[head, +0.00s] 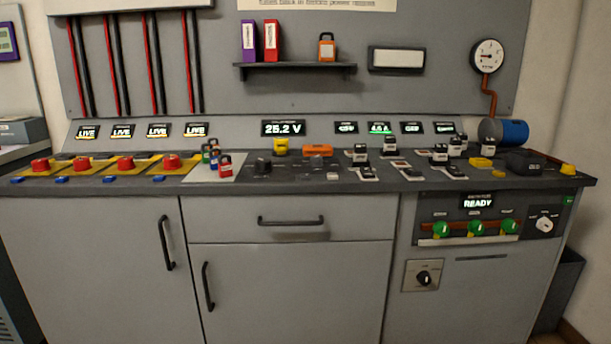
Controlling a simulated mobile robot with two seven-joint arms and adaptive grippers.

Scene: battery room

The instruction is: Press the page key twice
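No key that I can read as the page key stands out; the labels on the console (300,186) are too small to read. A lit display (283,128) above the counter's middle reads 25.2 V. Below it are a yellow block (280,146), an orange item (317,150) and a black knob-like part (262,164). Several black-and-white switches (390,146) stand to the right. A panel display (478,201) at the right front reads READY, above green knobs (442,229). Neither of my grippers is in view.
Red knobs (171,162) on yellow bases line the left of the counter, under displays reading LIVE (158,131). Coloured padlocks (225,167) sit on a pale sheet. A shelf (295,68) holds binders. A blue cylinder (513,132) and gauge (487,56) are at right. Cabinets front the counter.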

